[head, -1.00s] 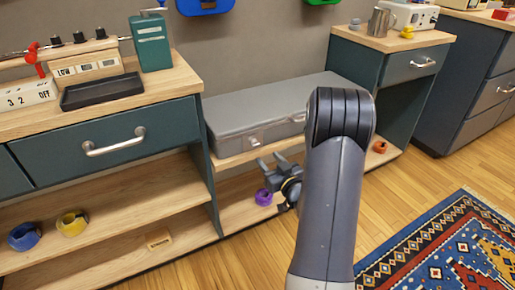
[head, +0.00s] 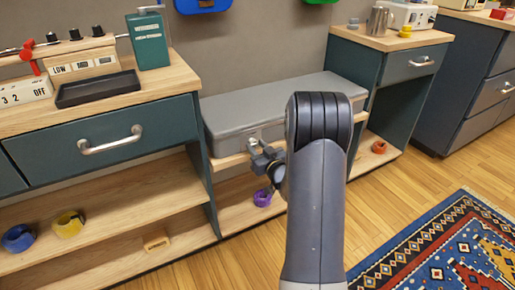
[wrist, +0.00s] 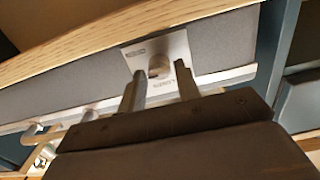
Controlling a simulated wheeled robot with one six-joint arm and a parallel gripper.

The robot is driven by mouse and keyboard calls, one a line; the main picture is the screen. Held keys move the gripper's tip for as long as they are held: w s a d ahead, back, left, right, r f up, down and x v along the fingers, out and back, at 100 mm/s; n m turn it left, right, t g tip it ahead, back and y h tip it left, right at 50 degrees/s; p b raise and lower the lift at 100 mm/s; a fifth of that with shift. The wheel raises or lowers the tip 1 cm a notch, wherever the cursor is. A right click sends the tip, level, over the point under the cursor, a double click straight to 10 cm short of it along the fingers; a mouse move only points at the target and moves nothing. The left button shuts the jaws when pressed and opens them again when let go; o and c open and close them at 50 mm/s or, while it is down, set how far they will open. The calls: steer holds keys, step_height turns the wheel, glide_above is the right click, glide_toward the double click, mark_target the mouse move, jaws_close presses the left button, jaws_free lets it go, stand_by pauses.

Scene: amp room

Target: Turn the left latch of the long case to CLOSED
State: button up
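The long grey case (head: 235,113) lies shut on the low wooden bench, between two teal cabinets. Its left latch shows in the wrist view as a silver plate (wrist: 135,52) with a round knob (wrist: 158,67) and small lettering too blurred to read. I cannot tell which way the knob is turned. My gripper (head: 262,150) is at the case's front left, close to that latch. In the wrist view my gripper (wrist: 160,78) is open, its two fingers spaced apart on either side of the knob. I cannot tell whether they touch it. My arm hides the case's front right in the head view.
A purple ring (head: 263,197) lies on the shelf below my gripper, and an orange ring (head: 379,147) lies further right. The bench edge (head: 235,160) runs just under the case. A drawer handle (head: 110,140) sticks out at the left.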

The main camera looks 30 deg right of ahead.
steer(key=c, duration=0.6)
steer(key=shift+f+n+b, duration=0.1)
steer(key=shift+n+b, duration=0.2)
steer(key=shift+b, duration=0.05)
steer(key=n+b, duration=0.2)
steer(key=n, duration=1.5)
steer(key=shift+a+n, duration=0.1)
steer(key=shift+n, duration=0.2)
